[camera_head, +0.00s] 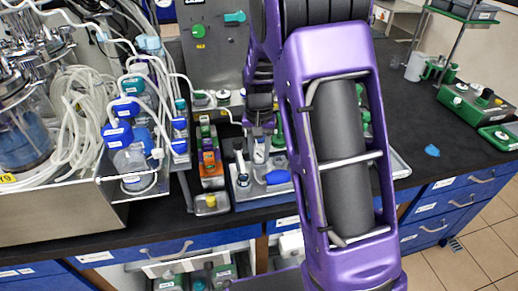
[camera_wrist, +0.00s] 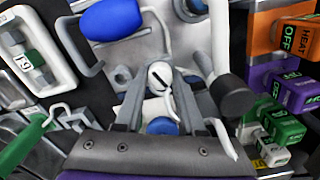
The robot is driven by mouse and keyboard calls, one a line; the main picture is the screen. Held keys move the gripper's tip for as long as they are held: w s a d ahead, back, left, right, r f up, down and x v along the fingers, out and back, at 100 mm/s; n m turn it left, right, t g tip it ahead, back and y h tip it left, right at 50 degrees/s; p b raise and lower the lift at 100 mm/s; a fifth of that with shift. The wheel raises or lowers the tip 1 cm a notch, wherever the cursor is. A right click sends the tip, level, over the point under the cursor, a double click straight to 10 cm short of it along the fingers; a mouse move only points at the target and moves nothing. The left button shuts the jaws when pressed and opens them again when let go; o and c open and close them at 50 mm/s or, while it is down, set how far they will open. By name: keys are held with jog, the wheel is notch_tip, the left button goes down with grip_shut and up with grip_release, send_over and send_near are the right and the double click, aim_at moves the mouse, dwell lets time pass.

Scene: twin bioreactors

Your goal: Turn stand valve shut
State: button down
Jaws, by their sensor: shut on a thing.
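In the wrist view, a small white round valve piece (camera_wrist: 159,74) with a dark slot sits between the two grey fingers of my gripper (camera_wrist: 161,92). My gripper is shut on it, one finger on each side. A blue round part (camera_wrist: 162,126) shows just below it, close to the gripper's base. In the head view, my purple arm reaches down over the bench's middle and hides much of the area around the valve. I cannot tell from the slot whether the valve is open or shut.
A blue oval part (camera_wrist: 112,19) and a dark cylinder (camera_wrist: 232,96) lie close to the fingers. An orange HEAT box (camera_wrist: 297,37) and a purple box (camera_wrist: 288,92) stand at right. Coiled tubing (camera_head: 82,120) and blue-capped bottles (camera_head: 118,134) crowd the left; the right bench (camera_head: 400,120) has free room.

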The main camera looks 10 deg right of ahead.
aim_at(259, 155)
jog(key=m+p, duration=0.1)
jog(key=m, duration=0.3)
jog(key=shift+m, duration=0.3)
jog(key=shift+p, duration=0.3)
jog(key=c, duration=0.5)
grip_release()
jog(key=shift+r, duration=0.15)
notch_tip(259, 155, up, 17)
jog(key=p, duration=0.1)
jog(key=shift+r, duration=0.1)
